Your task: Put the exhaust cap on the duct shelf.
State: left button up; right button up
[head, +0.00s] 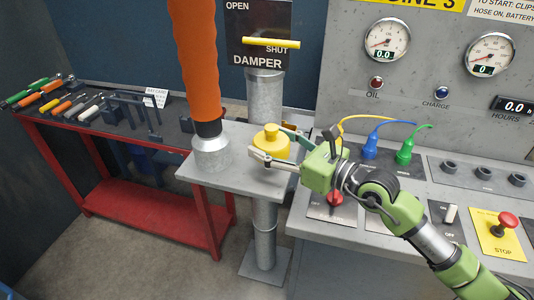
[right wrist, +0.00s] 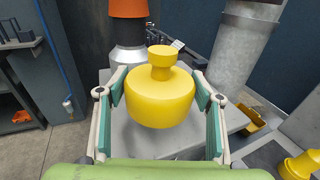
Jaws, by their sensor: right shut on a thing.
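The yellow exhaust cap (head: 268,146), with a round knob on top, is upright at the grey duct shelf (head: 236,182), right of the orange hose's metal end. It also shows large in the right wrist view (right wrist: 160,98). My right gripper (head: 273,148) reaches in from the right and is shut on the cap, with one finger on each side. The cap is over the shelf plate; whether its underside touches the plate is hidden. The shelf's surface also shows below the cap in the right wrist view (right wrist: 150,143). My left gripper is not in view.
The orange hose (head: 195,60) stands on the shelf's left part. A metal duct (head: 265,98) with the yellow damper handle (head: 270,42) rises behind. The engine console (head: 400,90) with cables and buttons is at right. A red tool bench (head: 150,205) is at left.

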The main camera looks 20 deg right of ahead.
jog(key=shift+w+a+f, duration=0.25)
jog(key=shift+w+f, duration=0.5)
jog(key=shift+f, duration=0.25)
notch_tip(320, 180, down, 3)
jog(key=shift+w+f, duration=0.1)
jog(key=shift+f, duration=0.2)
jog(key=o, duration=1.1)
